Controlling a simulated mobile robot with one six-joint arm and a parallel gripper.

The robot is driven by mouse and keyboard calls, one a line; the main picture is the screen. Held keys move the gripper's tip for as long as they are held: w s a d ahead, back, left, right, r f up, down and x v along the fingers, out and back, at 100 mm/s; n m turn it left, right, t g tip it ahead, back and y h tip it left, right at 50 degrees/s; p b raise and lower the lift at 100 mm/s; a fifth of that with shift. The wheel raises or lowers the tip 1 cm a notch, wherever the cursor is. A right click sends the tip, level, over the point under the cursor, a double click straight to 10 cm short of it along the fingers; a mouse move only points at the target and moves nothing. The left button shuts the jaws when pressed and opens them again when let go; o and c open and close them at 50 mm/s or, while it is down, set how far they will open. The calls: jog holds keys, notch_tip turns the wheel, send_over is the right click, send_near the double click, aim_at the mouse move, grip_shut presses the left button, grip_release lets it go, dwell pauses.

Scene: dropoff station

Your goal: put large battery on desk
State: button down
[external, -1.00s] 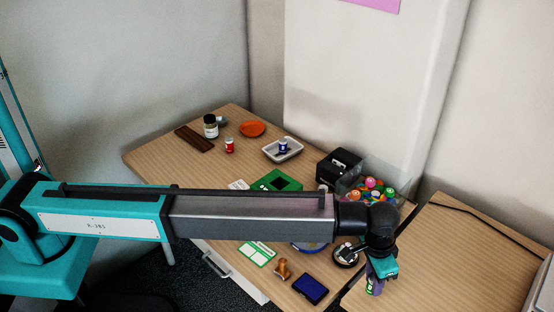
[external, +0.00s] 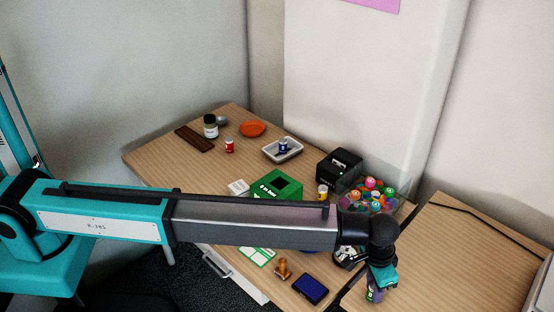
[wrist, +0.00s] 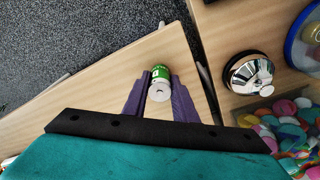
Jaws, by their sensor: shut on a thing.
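My gripper (wrist: 160,98) is shut on the large battery (wrist: 160,82), a green and white cylinder between its two purple fingers in the wrist view. Its flat pale end faces the camera. In the external view my gripper (external: 374,291) points down at the lower right, and the battery shows only as a small green patch between the fingers. The desk (external: 450,270) is wood-topped. In the wrist view, the gripper is over a strip of its wood surface (wrist: 110,83), near its edge. I cannot tell whether the battery touches the wood.
A second wooden table (external: 160,155) stands to the left across a narrow gap. Its near end holds a clear bin of colourful pieces (external: 345,207), a silver bell (wrist: 247,72), a blue pad (external: 310,289) and a wooden stamp (external: 282,269). The desk top right of my gripper is mostly clear.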

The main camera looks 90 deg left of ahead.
aim_at(370, 286)
jog(key=shift+f, duration=0.1)
jog(key=c, duration=1.4)
grip_release()
jog(key=shift+c, duration=0.2)
notch_tip(370, 286, up, 12)
jog(key=s+b, duration=0.1)
jog(key=shift+s+d+b, duration=0.15)
jog(key=shift+s+b, duration=0.1)
jog(key=shift+b, duration=0.05)
